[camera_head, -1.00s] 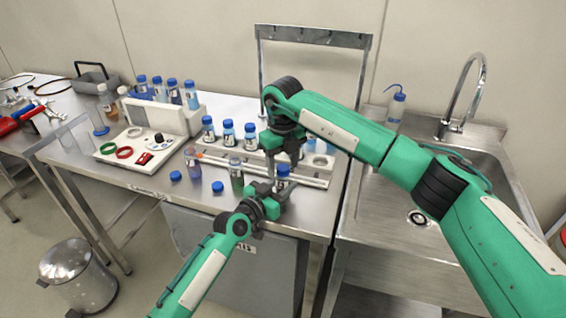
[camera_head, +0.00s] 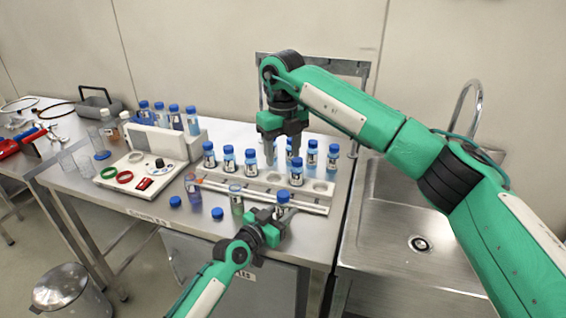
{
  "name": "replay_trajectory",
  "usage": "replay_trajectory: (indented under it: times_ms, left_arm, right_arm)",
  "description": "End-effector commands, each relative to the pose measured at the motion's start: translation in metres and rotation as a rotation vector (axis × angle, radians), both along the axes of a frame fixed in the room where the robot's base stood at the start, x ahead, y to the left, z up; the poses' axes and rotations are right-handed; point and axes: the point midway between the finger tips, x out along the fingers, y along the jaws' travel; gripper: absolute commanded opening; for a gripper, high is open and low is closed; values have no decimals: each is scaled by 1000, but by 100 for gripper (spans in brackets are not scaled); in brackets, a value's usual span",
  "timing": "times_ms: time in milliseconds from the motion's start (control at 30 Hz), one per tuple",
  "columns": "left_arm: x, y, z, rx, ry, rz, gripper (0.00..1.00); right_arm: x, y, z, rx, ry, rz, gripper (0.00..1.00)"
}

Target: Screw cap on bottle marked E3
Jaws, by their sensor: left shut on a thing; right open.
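My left gripper (camera_head: 276,216) is shut on a small bottle (camera_head: 284,208) at the table's front edge. A blue cap (camera_head: 283,197) sits on top of this bottle; whether it is fully tight cannot be told. My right gripper (camera_head: 283,150) is open and empty, raised above the rack, apart from the held bottle. Two uncapped bottles stand to the left, one reddish (camera_head: 192,187) and one greenish (camera_head: 236,201). Loose blue caps (camera_head: 175,201) and (camera_head: 217,213) lie on the table by them. The E3 marking is not readable here.
A white rack (camera_head: 265,184) holds several blue-capped bottles (camera_head: 229,158) and has empty holes at its right. A white panel (camera_head: 140,172) with coloured rings and a second rack (camera_head: 160,142) stand left. The sink (camera_head: 400,245) is to the right.

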Motion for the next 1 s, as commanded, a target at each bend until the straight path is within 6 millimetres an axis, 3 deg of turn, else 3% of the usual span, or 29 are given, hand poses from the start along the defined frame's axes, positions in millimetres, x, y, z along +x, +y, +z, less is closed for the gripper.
replay_trajectory:
  times_ms: [267, 300, 400, 767, 1000]
  left_arm:
    - [0, 0, 0, 0, 0, 0, 0]
    - [0, 0, 0, 0, 0, 0, 38]
    - [0, 0, 0, 0, 0, 0, 58]
    - [-2, 2, 0, 0, 0, 0, 60]
    - [-28, 24, -3, 3, 0, 0, 60]
  right_arm:
    - [0, 0, 2, 1, 1, 0, 56]
    - [0, 0, 2, 1, 1, 0, 56]
    - [0, 0, 1, 1, 1, 0, 56]
    - [0, 0, 1, 0, 0, 0, 56]
    - [0, 0, -4, 0, 0, 0, 56]
